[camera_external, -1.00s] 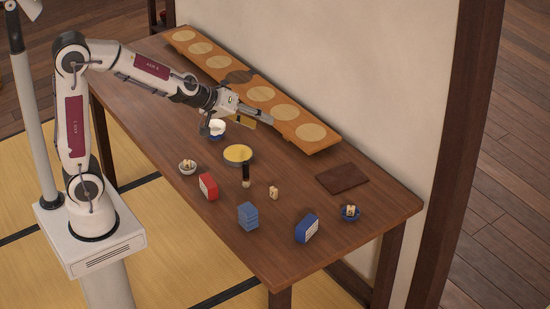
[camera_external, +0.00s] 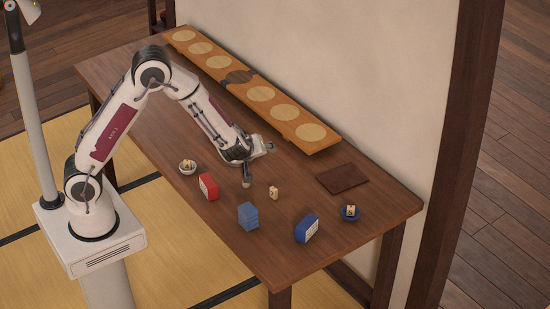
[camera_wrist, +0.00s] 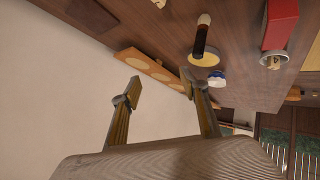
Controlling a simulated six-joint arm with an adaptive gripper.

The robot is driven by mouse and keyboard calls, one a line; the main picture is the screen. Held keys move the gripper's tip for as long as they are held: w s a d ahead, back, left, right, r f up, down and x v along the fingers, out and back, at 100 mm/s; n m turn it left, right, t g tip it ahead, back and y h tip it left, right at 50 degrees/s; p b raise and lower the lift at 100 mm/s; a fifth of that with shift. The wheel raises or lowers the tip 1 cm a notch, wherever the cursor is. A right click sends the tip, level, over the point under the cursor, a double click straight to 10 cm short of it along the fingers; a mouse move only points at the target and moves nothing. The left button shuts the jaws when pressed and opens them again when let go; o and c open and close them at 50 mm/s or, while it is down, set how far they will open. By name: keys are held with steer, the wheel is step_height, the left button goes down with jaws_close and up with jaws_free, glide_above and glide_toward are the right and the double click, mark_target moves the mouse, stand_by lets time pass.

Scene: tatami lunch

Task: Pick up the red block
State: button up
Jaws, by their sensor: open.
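The red block (camera_external: 208,187) stands on the table's near-left part, with a white face showing. It also shows at the upper right edge of the wrist view (camera_wrist: 281,24), partly cut off. My gripper (camera_external: 264,147) is beyond the block and to its right, above the table and apart from it. In the wrist view my gripper's two fingers (camera_wrist: 160,80) are spread with nothing between them, and the block is off to their right.
A small bowl (camera_external: 187,167) stands just behind the block. A blue block stack (camera_external: 248,216), a blue-and-white box (camera_external: 307,228) and a small pale piece (camera_external: 273,192) stand to its right. The wrist view shows a dark cylinder (camera_wrist: 200,40), a yellow dish (camera_wrist: 204,60) and a cup (camera_wrist: 217,79).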

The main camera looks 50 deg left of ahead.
steer(key=s+a+f+n+g+y, duration=0.2)
steer(key=s+a+f+y, duration=0.1)
steer(key=s+f, duration=0.25)
steer(key=n+g+y, duration=0.1)
steer(key=g+y, duration=0.3)
glide_toward(209, 182)
steer(key=x, duration=0.4)
steer(key=shift+w+a, duration=0.15)
steer(key=shift+w, duration=0.2)
steer(key=shift+s+a+f+y, duration=0.1)
steer(key=shift+s+f+y, duration=0.2)
steer(key=shift+s, duration=0.4)
steer(key=shift+x, duration=1.25)
steer(key=shift+w+x, duration=0.2)
steer(key=shift+x, duration=1.1)
steer(key=shift+w+x, duration=0.25)
steer(key=shift+x, duration=1.1)
